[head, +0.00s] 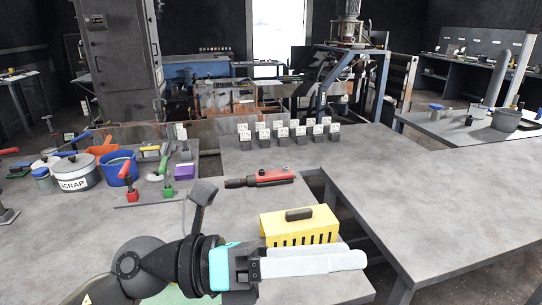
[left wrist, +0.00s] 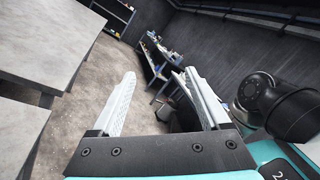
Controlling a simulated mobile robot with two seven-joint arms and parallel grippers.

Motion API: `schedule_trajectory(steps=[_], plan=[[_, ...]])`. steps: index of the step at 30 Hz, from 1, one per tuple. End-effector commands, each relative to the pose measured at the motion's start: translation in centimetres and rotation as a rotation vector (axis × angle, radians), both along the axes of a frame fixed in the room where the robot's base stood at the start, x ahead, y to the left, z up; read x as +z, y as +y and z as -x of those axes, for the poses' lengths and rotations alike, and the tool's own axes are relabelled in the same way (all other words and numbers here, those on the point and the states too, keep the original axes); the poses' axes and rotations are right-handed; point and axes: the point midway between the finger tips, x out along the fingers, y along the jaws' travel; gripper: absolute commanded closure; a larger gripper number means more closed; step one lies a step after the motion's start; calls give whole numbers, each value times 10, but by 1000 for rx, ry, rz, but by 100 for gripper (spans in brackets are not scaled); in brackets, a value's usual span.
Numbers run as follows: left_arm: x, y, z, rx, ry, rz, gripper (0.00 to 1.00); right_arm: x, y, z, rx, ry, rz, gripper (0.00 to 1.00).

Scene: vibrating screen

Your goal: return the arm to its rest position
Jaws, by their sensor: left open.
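My left arm comes in from the lower left in the head view. Its gripper (head: 312,263) points to the right above the grey table, in front of a yellow slotted box. In the left wrist view the left gripper (left wrist: 160,82) has its two pale fingers spread wide, with nothing between them. Beyond the fingers that view shows floor, a dark wall and distant benches. My right gripper is in neither view.
The yellow box (head: 302,226) with a black handle stands just behind the left gripper. A red tool (head: 268,177) lies farther back. Small labelled blocks (head: 290,137) stand in rows. A scrap bucket (head: 78,174) and blue bucket (head: 119,170) stand left. The right table (head: 440,200) is clear.

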Motion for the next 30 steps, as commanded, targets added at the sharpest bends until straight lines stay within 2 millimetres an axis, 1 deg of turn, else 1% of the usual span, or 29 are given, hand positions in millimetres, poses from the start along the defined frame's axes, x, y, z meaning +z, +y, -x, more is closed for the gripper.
schedule_trajectory(steps=[1,3,5,6,8,9,11,13,14,15,17,18,20,21,22,23,24,26,27,29,30], plan=[[15,2,-7,49,80,109,21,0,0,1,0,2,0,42],[34,10,-21,123,191,250,21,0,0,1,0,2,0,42],[46,21,-36,191,292,365,21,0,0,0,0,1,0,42],[51,30,-47,239,361,440,21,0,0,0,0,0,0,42],[54,46,-63,313,469,547,21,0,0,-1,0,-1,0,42],[53,58,-74,364,544,614,21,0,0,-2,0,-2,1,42],[47,77,-90,445,659,712,21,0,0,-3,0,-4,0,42],[34,100,-107,544,795,817,21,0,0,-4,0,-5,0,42],[25,110,-113,587,855,858,21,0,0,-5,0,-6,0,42],[12,124,-120,646,937,913,21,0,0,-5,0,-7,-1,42],[-11,143,-128,736,1060,987,21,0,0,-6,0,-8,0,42],[-28,156,-131,801,1143,1033,21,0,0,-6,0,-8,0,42],[-58,173,-132,898,1269,1095,21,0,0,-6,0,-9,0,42],[-78,184,-130,963,1355,1132,21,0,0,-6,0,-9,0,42],[-95,191,-127,1014,1420,1157,21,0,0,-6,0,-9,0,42],[-111,198,-123,1066,1484,1181,21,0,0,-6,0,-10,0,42],[-134,206,-115,1135,1571,1207,21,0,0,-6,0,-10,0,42],[-167,216,-100,1242,1700,1240,21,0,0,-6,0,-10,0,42],[-188,221,-87,1314,1787,1256,21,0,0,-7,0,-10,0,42],[-218,226,-65,1419,1910,1270,21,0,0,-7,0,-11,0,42],[-235,229,-49,1486,1986,1272,21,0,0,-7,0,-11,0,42]])
